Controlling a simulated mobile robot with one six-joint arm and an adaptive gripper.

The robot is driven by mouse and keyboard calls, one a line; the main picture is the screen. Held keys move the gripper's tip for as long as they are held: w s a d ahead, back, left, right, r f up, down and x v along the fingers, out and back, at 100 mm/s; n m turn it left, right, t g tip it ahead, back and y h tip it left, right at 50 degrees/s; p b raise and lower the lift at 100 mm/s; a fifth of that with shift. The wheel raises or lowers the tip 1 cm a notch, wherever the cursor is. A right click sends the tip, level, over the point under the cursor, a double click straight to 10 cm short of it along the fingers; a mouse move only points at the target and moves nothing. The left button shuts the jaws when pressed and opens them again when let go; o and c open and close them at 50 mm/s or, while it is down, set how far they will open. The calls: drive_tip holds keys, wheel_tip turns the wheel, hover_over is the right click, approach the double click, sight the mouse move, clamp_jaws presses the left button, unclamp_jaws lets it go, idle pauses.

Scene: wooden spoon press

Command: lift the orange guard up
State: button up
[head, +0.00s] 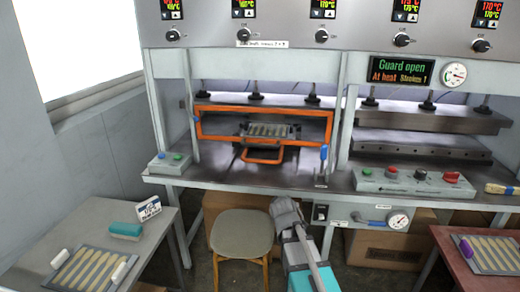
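The orange guard (215,111) is a rectangular frame across the front of the left press opening.
A control box with two buttons (171,163) stands left of the guard, and a blue-knobbed lever (323,153) right of it. A longer control box (414,182) is further right. A stool (242,232) stands in front. Side tables hold spoon trays (90,268) (494,255).

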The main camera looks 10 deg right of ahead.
drive_tip(key=w+r+n+t+b, duration=0.1)
drive_tip(key=w+r+n+t, duration=0.3)
drive_tip(key=w+r, duration=0.15)
drive_tip(key=n+t+y+b, duration=0.1)
drive_tip(key=n+t+y, duration=0.35)
drive_tip(key=n, duration=0.35)
approach(259, 145)
drive_tip(key=shift+s+d+f, duration=0.1)
drive_tip(key=shift+s+f, duration=0.2)
drive_tip(key=shift+s, duration=0.45)
drive_tip(key=shift+s+f, duration=0.35)
drive_tip(key=shift+s, duration=0.4)
drive_tip(key=shift+w, duration=0.1)
drive_tip(key=w, duration=0.4)
drive_tip(key=w+r+p, duration=0.1)
drive_tip(key=w, duration=0.4)
drive_tip(key=w+a+r+p, duration=0.1)
drive_tip(key=w, duration=0.3)
drive_tip(key=shift+w+a+r, duration=0.1)
drive_tip(key=shift+w+r, duration=0.1)
clamp_jaws()
drive_tip(key=shift+r, duration=0.1)
